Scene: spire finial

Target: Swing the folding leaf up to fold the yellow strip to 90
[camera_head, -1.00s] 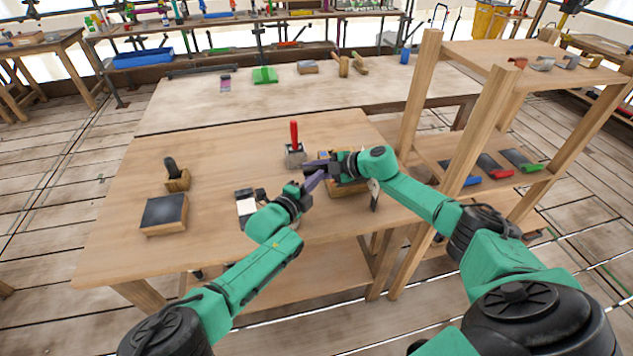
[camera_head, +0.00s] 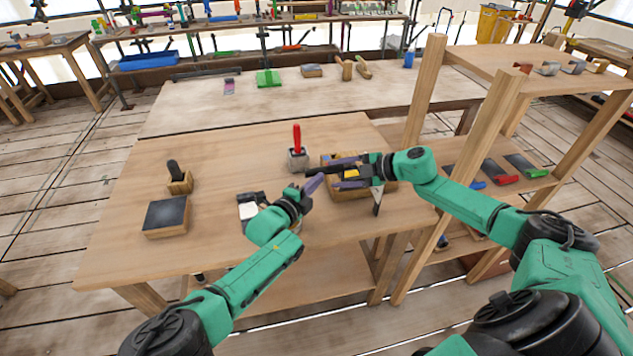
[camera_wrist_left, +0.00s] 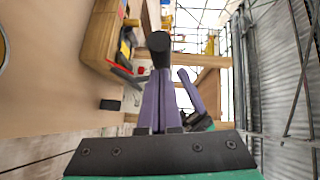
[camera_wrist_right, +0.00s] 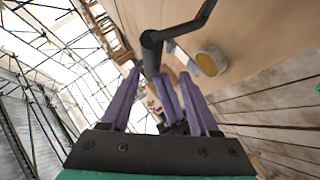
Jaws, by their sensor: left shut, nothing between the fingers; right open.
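A wooden block fixture (camera_head: 345,190) stands near the right front of the table. A small yellow piece, apparently the yellow strip (camera_head: 351,174), shows on it between my right gripper's fingers. A dark bar, possibly the leaf's handle (camera_head: 320,168), sticks out to the left. It shows as a dark round knob in the left wrist view (camera_wrist_left: 158,42) and a cylinder with a bent rod in the right wrist view (camera_wrist_right: 151,42). My left gripper (camera_head: 311,185) is shut and empty beside the bar. My right gripper (camera_head: 338,174) is open over the fixture. Whether either touches the bar is unclear; the fold angle is hidden.
A red-handled metal block (camera_head: 297,158) stands just behind my left gripper. A black-and-white item (camera_head: 249,208) lies left of it. A dark-topped block (camera_head: 165,215) and a small black-handled block (camera_head: 179,184) sit farther left. A shelf post (camera_head: 490,130) rises at right.

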